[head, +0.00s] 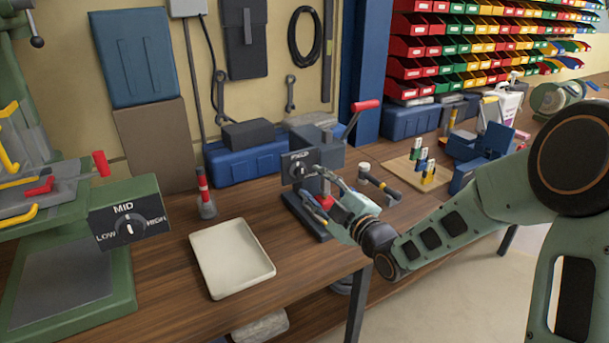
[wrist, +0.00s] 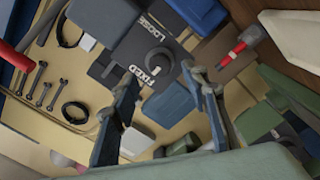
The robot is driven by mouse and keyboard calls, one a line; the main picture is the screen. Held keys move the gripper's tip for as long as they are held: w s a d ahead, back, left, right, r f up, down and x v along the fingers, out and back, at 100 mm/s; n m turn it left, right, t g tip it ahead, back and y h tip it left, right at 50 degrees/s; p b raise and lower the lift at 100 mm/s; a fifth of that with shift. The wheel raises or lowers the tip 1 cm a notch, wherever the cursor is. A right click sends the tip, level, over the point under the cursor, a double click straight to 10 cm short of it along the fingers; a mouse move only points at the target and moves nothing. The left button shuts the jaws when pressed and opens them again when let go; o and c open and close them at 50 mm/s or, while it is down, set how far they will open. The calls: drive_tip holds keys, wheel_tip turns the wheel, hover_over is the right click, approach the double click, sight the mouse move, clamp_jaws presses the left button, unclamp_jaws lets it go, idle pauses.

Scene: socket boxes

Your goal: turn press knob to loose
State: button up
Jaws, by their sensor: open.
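The press (head: 318,143) is a grey machine with a red-handled lever, standing on the wooden bench. Its dark front plate (head: 290,160) carries the round press knob (head: 299,172). In the wrist view the knob (wrist: 163,64) is dark and sits beside the white words FIXED and LOOSE on the plate (wrist: 122,47). My gripper (head: 323,188) is in front of the plate, just right of and below the knob. In the wrist view its two fingers (wrist: 162,80) are spread and empty, with the knob ahead, apparently not touched.
A green machine with a LOW, MID, HIGH dial (head: 128,228) stands at the left. A hammer-like tool (head: 379,182) and small blocks on a board (head: 406,172) are to the right.

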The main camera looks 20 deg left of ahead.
sight(303, 174)
drive_tip(key=shift+x, duration=2.5)
clamp_jaws()
